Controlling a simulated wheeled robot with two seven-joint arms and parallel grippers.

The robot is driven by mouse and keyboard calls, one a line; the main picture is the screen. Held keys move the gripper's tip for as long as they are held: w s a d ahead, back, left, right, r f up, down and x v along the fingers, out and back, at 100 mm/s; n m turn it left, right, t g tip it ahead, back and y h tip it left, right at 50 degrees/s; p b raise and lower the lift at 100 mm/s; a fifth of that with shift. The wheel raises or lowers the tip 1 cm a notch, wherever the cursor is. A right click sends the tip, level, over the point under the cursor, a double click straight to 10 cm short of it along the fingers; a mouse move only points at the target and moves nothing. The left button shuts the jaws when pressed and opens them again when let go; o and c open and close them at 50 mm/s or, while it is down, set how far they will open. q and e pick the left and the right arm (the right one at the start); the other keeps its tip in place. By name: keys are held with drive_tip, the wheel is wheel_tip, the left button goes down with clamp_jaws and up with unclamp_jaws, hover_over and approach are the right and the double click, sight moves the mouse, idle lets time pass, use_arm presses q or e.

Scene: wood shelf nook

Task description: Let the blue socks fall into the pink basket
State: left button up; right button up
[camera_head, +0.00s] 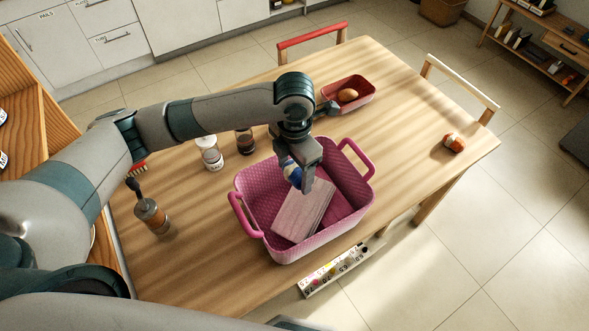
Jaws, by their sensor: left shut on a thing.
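The pink basket (249,203) stands on the wooden table, with its two handles at the left and the upper right. My left gripper (304,186) points down over the inside of the basket. It is shut on the blue socks (291,172), a small blue and white bundle showing at its left side. The gripper hides part of the socks. I cannot tell how high they hang above the basket floor. A pale pink block-like thing (302,211) lies tilted inside the basket. My right gripper is not in view.
On the table (410,115) stand a white jar (209,153), a dark jar (245,142) and a brown bottle-like thing (151,214) to the left. A red tray (368,97) with a brown egg-shaped thing (348,95) is behind the basket. An orange-white item (453,143) lies right.

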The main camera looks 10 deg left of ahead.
sight(295, 171)
use_arm(q)
drive_tip(key=shift+f, duration=0.2)
drive_tip(key=o, duration=1.1)
drive_tip(key=shift+o, duration=0.2)
drive_tip(key=shift+r, duration=0.1)
drive_tip(key=shift+r+b, duration=0.3)
drive_tip(key=shift+r, duration=0.3)
wheel_tip(295, 171, up, 16)
drive_tip(key=b, duration=0.3)
drive_tip(key=shift+b, duration=0.3)
